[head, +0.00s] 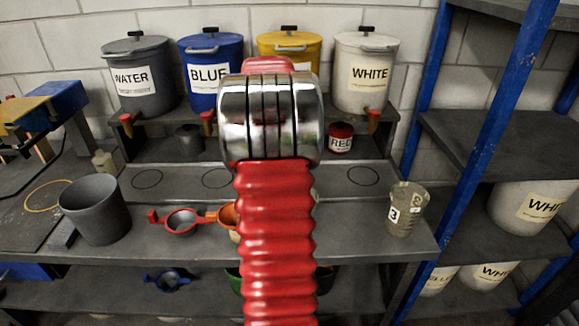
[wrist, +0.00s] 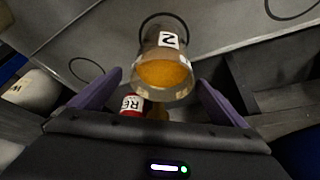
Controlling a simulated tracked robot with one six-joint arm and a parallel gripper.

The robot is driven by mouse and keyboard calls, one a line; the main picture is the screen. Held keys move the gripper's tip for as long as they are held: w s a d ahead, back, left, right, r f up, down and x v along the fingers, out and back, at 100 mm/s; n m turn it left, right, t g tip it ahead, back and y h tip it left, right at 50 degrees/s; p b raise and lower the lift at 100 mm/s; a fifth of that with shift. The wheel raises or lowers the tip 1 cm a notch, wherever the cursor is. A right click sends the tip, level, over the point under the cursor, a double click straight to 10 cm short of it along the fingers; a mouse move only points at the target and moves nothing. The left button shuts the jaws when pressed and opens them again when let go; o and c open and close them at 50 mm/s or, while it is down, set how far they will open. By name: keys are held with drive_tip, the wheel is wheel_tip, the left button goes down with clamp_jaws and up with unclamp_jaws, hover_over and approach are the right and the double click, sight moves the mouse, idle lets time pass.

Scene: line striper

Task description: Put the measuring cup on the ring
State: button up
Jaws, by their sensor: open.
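A clear measuring cup marked 2 (wrist: 163,52), with orange contents, is in the middle of the wrist view. Its far end lies within the outline of a dark ring (wrist: 148,18) drawn on the grey shelf; the cup hides part of that ring. My gripper (wrist: 160,80) is open, its purple fingers on either side of the cup with visible gaps. In the head view my red arm hides the gripper and this cup. Other drawn rings show there at left (head: 148,179), centre (head: 217,178) and right (head: 363,168). Another clear cup, marked 3 (head: 408,212), stands at the right.
A red-labelled jar (head: 340,138) stands behind the rings; it also shows below the cup in the wrist view (wrist: 131,105). Labelled buckets (head: 365,75) line the back ledge. A grey bucket (head: 95,212) and red-handled scoop (head: 182,222) stand at front left. Blue posts (head: 488,125) rise at right.

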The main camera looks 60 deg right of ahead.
drive_tip(key=shift+c, duration=0.3)
drive_tip(key=c, duration=2.1)
drive_tip(key=shift+r, duration=0.1)
